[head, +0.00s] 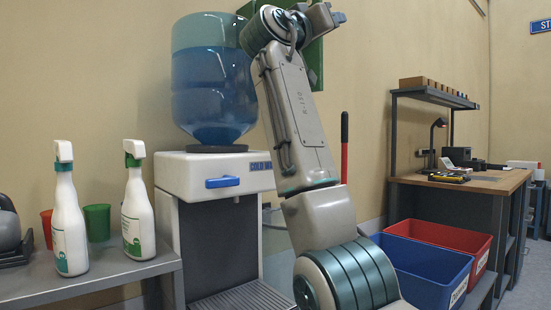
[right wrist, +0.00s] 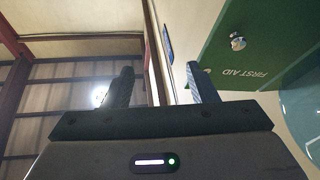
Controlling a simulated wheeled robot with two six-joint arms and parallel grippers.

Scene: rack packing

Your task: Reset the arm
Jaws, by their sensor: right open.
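My right arm (head: 300,120) rises through the middle of the head view, bent at its top in front of the wall. In the right wrist view my right gripper (right wrist: 158,88) points up with its two fingers apart and nothing between them. The gripper's body fills the bottom of that view. My left gripper is in neither view.
A water dispenser with a blue bottle (head: 212,85) stands behind my arm. Two white spray bottles (head: 68,220) stand on the left bench. A blue bin (head: 425,265) and a red bin (head: 440,235) sit at right. A green first aid cabinet (right wrist: 255,45) is near the right gripper.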

